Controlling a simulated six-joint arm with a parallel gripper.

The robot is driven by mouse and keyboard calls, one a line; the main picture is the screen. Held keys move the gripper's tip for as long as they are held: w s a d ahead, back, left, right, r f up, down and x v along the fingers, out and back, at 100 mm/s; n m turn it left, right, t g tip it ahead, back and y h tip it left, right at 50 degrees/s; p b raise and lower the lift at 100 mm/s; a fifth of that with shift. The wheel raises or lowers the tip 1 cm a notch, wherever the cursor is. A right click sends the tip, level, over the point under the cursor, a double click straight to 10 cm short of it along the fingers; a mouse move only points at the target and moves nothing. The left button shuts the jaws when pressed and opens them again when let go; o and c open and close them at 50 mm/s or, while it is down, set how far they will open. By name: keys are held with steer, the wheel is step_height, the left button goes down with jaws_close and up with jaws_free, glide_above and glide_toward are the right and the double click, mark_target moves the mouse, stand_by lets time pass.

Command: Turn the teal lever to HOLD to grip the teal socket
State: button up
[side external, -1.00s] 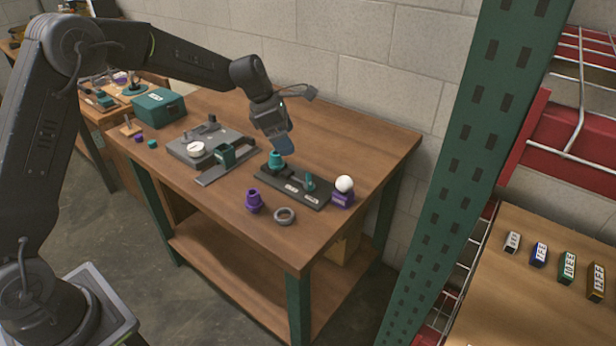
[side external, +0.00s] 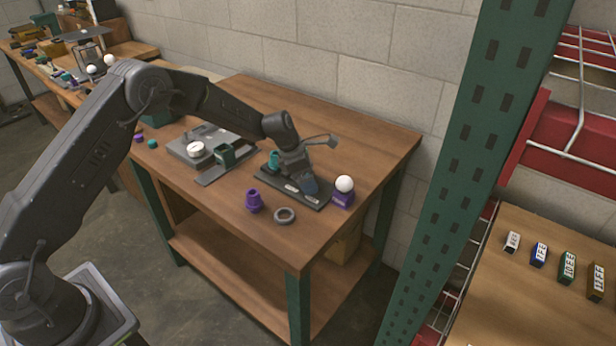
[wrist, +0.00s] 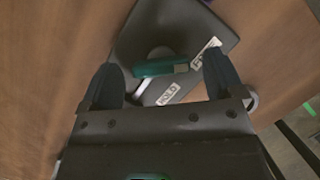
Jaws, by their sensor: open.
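The teal lever (wrist: 160,67) is on the dark base plate (wrist: 195,22) between my open fingers in the wrist view, with a gap on each side. Its right end lies near one white label (wrist: 205,53); the HOLD label (wrist: 168,94) is below it. My gripper (side external: 309,188) is low over the right part of the plate in the side view and hides the lever there. It is open and empty, and it also shows in the wrist view (wrist: 162,72). The teal socket (side external: 273,159) stands at the plate's left end, partly hidden by my wrist.
A white ball on a purple block (side external: 342,199) stands just right of the plate. A purple part (side external: 253,201) and a grey ring (side external: 284,215) lie in front. A grey fixture (side external: 190,152) with a white dial is to the left. The table's right back is clear.

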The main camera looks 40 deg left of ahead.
steer(key=shift+d+f, duration=0.1)
steer(key=shift+f, duration=0.1)
steer(key=c, duration=0.9)
